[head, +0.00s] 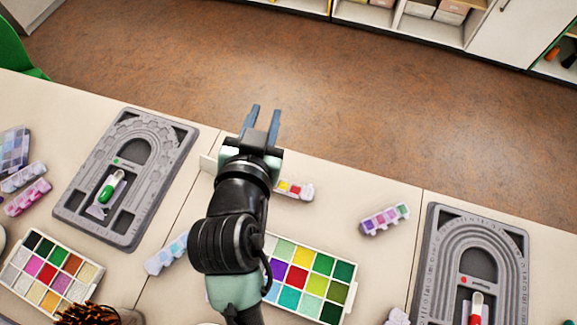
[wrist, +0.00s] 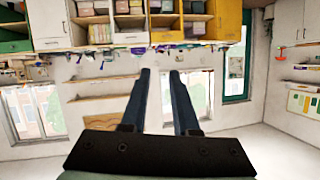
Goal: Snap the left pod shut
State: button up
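The left pod (head: 110,186) is a small green and white capsule on the grey bead board (head: 73,211) at the left of the table. I cannot tell at this size whether it is open or shut. A second pod (head: 476,308), red and white, is on the right bead board (head: 430,236), cut off by the frame's lower edge. My gripper (head: 265,108) is raised in the middle of the head view, to the right of the left board and apart from both pods. Its fingers are apart with nothing between them, as the wrist view (wrist: 162,75) shows too.
A bead tray (head: 347,318) with many colours lies behind my arm, and another bead tray (head: 53,256) is at lower left. Small bead strips (head: 384,218) lie around. A dark bundle (head: 87,315) is at the bottom left. A green chair (head: 15,55) is at far left.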

jog(key=s+f+g+h, duration=0.2)
jog(key=s+f+g, duration=0.3)
jog(key=s+f, duration=1)
send_near(292, 195)
jog(key=shift+m, duration=0.3)
jog(key=x, duration=0.6)
jog(key=shift+w+p, duration=0.2)
jog(key=shift+p, duration=0.1)
grip_shut()
